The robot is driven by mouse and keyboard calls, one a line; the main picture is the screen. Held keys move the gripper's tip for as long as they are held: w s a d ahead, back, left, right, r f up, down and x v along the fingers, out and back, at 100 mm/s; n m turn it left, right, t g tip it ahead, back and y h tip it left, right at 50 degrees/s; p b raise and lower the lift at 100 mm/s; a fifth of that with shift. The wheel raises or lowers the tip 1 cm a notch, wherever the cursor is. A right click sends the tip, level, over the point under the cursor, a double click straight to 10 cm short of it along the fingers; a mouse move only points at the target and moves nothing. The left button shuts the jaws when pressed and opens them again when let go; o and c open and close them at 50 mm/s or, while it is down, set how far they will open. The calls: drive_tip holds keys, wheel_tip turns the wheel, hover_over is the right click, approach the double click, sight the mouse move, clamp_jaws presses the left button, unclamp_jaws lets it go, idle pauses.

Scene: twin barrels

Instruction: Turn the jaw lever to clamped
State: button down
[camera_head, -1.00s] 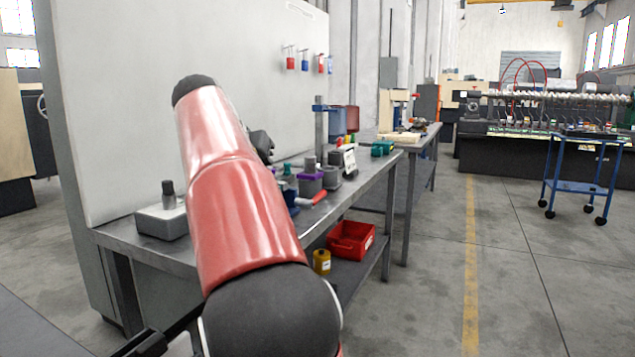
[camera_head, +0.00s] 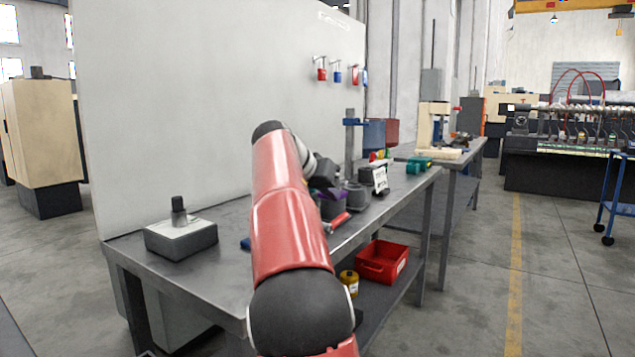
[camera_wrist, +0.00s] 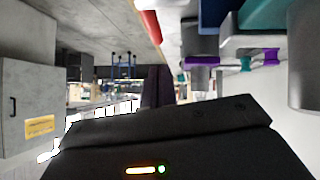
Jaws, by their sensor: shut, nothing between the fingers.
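A red handle (camera_head: 340,221), which may be the jaw lever, sticks out near the bench's front edge beside grey barrel-like parts. One barrel has a purple collar (camera_head: 330,206); another grey barrel (camera_head: 356,197) stands to its right. I cannot tell the lever's setting. My gripper (camera_head: 324,172) is dark and shut, above the bench and close to these parts, with my red arm hiding some of them. In the wrist view a red bar (camera_wrist: 151,26), perhaps the same handle, shows at the top, with purple-collared parts (camera_wrist: 202,61) to its right. The fingers hold nothing.
The metal bench (camera_head: 225,268) runs along a tall pale panel (camera_head: 190,110). A grey block with a knob (camera_head: 180,239) stands at its left end. A white sign (camera_head: 380,179) stands beyond the barrels. A red bin (camera_head: 383,263) and a yellow can (camera_head: 349,282) sit on the shelf below.

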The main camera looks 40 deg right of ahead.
sight(340, 216)
drive_tip(key=f, duration=0.1)
drive_tip(key=f+b, duration=0.1)
drive_tip(key=shift+s+d+f, duration=0.15)
drive_tip(key=shift+s+f, duration=0.05)
drive_tip(key=shift+f, duration=0.2)
drive_tip(key=shift+d+f, duration=0.15)
drive_tip(key=shift+f, duration=0.35)
drive_tip(key=shift+s+d+f+b, duration=0.1)
drive_tip(key=shift+d+f+b, duration=0.05)
drive_tip(key=shift+f+b, duration=0.4)
drive_tip(key=shift+r, duration=0.15)
